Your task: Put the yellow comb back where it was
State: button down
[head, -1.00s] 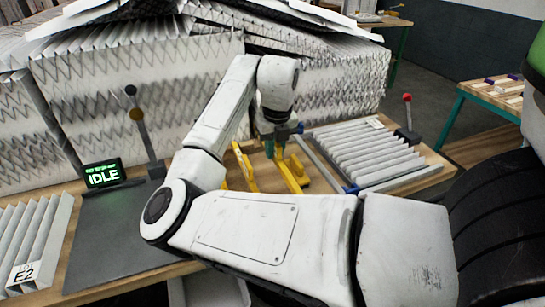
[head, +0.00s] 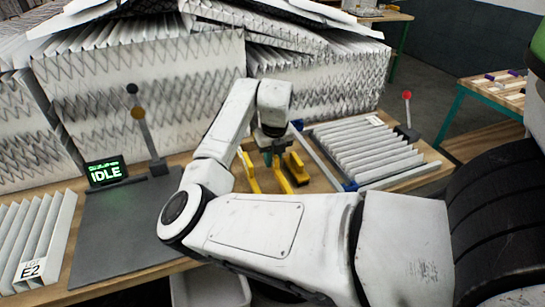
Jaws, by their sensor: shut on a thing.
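The yellow comb (head: 281,179) shows as yellow bars below and beside my gripper (head: 273,158), over the wooden bench between the grey plate and the pleated filter at the right. My gripper points down, its greenish fingers shut on the comb. My arm and wrist hide part of the comb, and its lower edge is partly behind my forearm. I cannot tell whether it touches the bench or whether all the yellow bars are one piece.
A pleated filter in a blue-cornered frame (head: 365,150) lies close right. A red-knobbed lever (head: 407,110) stands beyond it. At left are a grey plate (head: 120,230), an IDLE display (head: 104,172), a lever (head: 144,130) and filter E2 (head: 40,235). Large filters (head: 140,100) stack behind.

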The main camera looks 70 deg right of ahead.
jog(key=shift+f, duration=0.25)
jog(key=c, duration=1)
grip_release()
jog(key=shift+c, duration=0.2)
jog(key=r, duration=0.4)
jog(key=r+b, duration=0.1)
jog(key=r, duration=0.3)
jog(key=s+a+r, duration=0.1)
jog(key=r, duration=0.3)
jog(key=shift+r+b, duration=0.35)
jog(key=shift+r, duration=0.05)
